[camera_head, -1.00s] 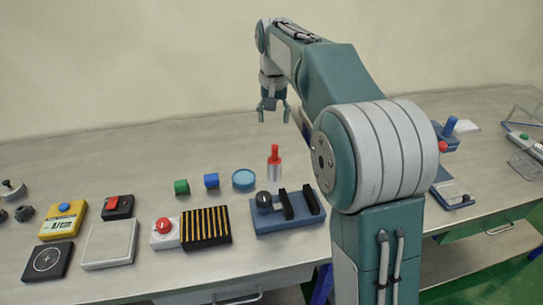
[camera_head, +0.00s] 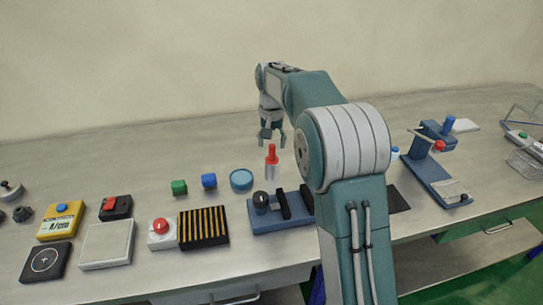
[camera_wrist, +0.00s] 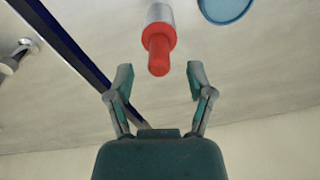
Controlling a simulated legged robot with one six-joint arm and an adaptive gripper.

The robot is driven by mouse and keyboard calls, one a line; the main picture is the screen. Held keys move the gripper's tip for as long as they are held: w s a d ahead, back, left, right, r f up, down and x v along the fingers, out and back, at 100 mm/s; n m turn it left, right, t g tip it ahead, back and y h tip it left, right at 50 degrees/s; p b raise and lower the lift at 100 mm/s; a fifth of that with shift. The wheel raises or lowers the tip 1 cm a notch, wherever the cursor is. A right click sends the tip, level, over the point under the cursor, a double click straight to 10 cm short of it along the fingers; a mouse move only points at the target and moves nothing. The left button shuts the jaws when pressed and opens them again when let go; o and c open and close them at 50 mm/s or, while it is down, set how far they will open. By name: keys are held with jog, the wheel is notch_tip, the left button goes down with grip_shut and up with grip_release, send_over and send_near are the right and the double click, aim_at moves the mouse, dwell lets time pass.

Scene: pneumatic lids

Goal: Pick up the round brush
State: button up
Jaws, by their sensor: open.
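The round brush, with a red top and a silver-grey lower body, stands upright on the table in the head view (camera_head: 271,160). In the wrist view the brush (camera_wrist: 159,38) is ahead of the fingertips, roughly midway between them. My gripper (camera_head: 272,136) is open and empty, above and just behind the brush in the head view. In the wrist view my gripper (camera_wrist: 160,80) has its two fingers spread wide, with the red tip near the gap. I cannot tell whether a finger touches the brush; they look apart.
A blue fixture with black blocks (camera_head: 283,206) sits in front. The table behind is clear.

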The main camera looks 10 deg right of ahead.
aim_at(272, 161)
notch_tip(272, 161, down, 2)
jog(key=shift+d+f, duration=0.15)
jog(key=shift+f, duration=0.25)
jog(key=shift+a, duration=0.25)
jog(key=c, duration=0.4)
jog(key=shift+d, duration=0.1)
grip_shut()
